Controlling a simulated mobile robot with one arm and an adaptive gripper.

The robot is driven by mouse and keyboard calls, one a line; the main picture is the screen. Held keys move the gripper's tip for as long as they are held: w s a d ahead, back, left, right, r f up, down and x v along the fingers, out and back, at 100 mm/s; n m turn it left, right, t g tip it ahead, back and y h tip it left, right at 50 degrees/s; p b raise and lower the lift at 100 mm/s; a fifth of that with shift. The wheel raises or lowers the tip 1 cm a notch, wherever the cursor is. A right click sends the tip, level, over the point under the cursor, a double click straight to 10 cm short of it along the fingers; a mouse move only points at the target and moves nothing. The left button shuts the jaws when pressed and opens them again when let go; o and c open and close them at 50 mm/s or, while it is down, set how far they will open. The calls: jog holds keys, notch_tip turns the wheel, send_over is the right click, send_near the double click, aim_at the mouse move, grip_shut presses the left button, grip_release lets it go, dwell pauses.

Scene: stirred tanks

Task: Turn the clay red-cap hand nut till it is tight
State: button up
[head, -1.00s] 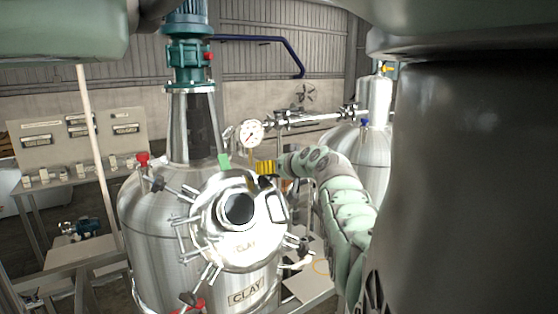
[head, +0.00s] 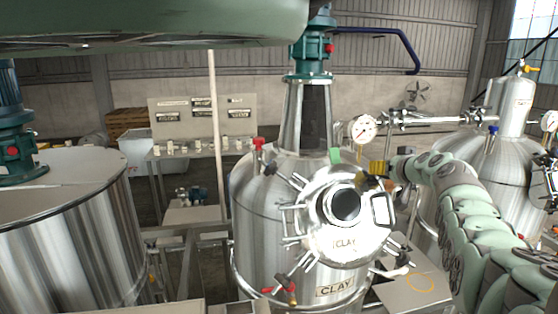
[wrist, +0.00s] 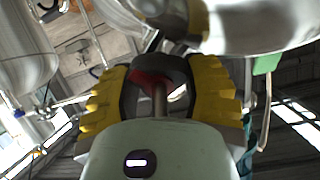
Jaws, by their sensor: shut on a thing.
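The clay tank (head: 255,215) is a steel vessel with a CLAY label, in the middle of the head view. My gripper (head: 376,170), with yellow fingers, is at the lid's upper right edge. In the wrist view my gripper (wrist: 158,78) is shut around the dark hand nut with a red part, the red-cap hand nut (wrist: 152,77). A finger sits on each side of it, and a rod runs from it toward the palm. In the head view the fingers hide most of this nut.
A pressure gauge (head: 362,128) and a steel pipe (head: 440,121) stand just behind my gripper. A red-handled valve (head: 258,144) is at the tank's upper left. Other tanks stand left (head: 70,235) and right (head: 470,180).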

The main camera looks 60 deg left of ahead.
jog(key=c, duration=0.4)
jog(key=shift+c, duration=0.2)
